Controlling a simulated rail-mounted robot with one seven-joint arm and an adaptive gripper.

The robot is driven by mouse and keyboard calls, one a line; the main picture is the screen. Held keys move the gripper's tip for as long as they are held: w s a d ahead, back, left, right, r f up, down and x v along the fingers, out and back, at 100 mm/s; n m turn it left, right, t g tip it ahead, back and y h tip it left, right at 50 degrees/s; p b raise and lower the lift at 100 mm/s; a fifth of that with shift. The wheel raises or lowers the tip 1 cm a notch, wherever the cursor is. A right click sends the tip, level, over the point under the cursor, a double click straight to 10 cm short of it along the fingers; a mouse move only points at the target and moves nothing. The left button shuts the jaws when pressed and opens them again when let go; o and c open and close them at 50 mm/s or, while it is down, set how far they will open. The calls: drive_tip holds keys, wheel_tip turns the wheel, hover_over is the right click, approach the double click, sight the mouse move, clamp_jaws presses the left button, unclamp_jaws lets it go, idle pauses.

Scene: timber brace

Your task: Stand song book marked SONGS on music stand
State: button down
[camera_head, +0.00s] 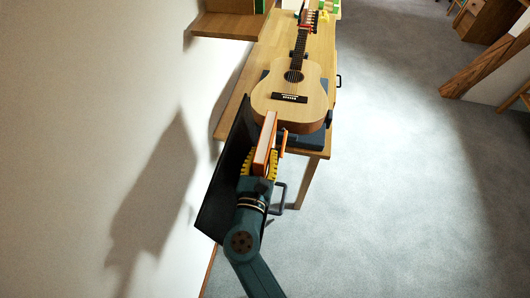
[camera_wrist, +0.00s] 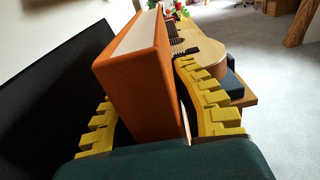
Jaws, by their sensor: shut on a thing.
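The song book (camera_head: 264,145) is a thick orange-covered block with a pale page edge on top. No SONGS lettering is readable. My gripper (camera_head: 260,163) has its yellow fingers shut on the book, one on each side. In the wrist view the book (camera_wrist: 140,80) stands upright between the fingers, slightly tilted. The music stand (camera_head: 222,185) has a dark, slanted panel just left of the book. In the wrist view the panel (camera_wrist: 40,100) fills the left side. I cannot tell whether the book touches the panel; its lower edge is hidden by my gripper.
An acoustic guitar (camera_head: 290,98) lies on the wooden bench (camera_head: 318,62) just beyond the book. A wooden shelf (camera_head: 228,24) juts from the wall above left. The wall is close on the left. Open grey carpet lies to the right.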

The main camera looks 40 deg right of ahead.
drive_tip(key=shift+r, duration=0.1)
drive_tip(key=c, duration=0.9)
unclamp_jaws()
drive_tip(key=v, duration=1.2)
